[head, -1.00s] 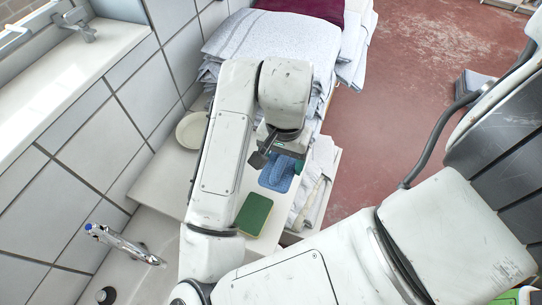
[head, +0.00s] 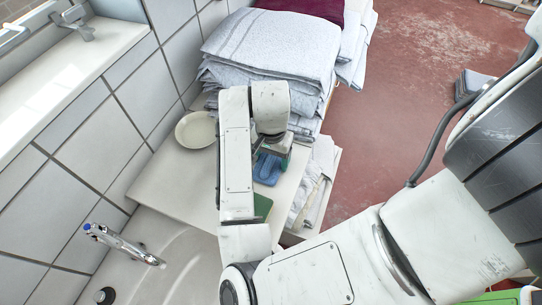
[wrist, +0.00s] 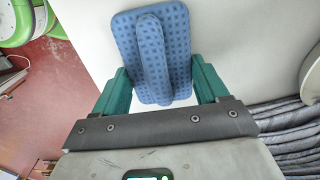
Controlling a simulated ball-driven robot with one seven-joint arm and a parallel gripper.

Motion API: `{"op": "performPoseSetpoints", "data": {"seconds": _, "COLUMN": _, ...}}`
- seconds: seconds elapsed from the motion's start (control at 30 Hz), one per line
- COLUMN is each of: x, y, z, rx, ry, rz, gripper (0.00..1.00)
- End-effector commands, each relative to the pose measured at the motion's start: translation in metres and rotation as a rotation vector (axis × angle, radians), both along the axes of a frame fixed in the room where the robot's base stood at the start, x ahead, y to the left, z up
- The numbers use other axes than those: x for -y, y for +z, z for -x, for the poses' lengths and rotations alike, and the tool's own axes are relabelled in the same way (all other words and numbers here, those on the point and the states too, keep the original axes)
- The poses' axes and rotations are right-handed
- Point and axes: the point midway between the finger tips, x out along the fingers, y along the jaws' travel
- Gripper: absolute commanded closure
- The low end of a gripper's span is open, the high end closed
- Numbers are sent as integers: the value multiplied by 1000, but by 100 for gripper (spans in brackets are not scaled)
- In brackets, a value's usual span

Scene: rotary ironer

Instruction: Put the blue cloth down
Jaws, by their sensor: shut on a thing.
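The blue cloth (head: 267,170) is a small dark-blue patterned piece with a raised fold along its middle, seen under my gripper (head: 271,155) in the head view. In the wrist view the cloth (wrist: 178,28) lies between the green fingers of my gripper (wrist: 162,82). My gripper is shut on it. The cloth is over the white worktop (head: 165,185); I cannot tell whether it touches the surface. Part of it is hidden by my gripper in the head view.
A green sponge-like pad (head: 262,207), partly hidden by my arm, lies near the basin. A cream plate (head: 196,130) is by the tiled wall. A tall stack of folded grey-white linen (head: 270,45) stands behind; a smaller pile (head: 318,185) is at right. A tap (head: 125,243) is at front left.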

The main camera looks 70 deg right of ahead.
Motion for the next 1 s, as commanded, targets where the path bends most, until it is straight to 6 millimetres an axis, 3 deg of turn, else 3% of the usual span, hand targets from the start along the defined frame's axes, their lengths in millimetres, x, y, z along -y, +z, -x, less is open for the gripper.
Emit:
{"op": "performPoseSetpoints", "data": {"seconds": 0.3, "x": 0, "y": -6, "z": 0, "rx": 0, "ry": -1, "rz": 0, "gripper": 55}}
{"op": "performPoseSetpoints", "data": {"seconds": 0.33, "x": 0, "y": -5, "z": 0, "rx": 0, "ry": -1, "rz": 0, "gripper": 25}}
{"op": "performPoseSetpoints", "data": {"seconds": 0.57, "x": 0, "y": -6, "z": 1, "rx": -3, "ry": -2, "rz": -4, "gripper": 3}}
{"op": "performPoseSetpoints", "data": {"seconds": 1.0, "x": 0, "y": -7, "z": 3, "rx": -10, "ry": -6, "rz": -8, "gripper": 1}}
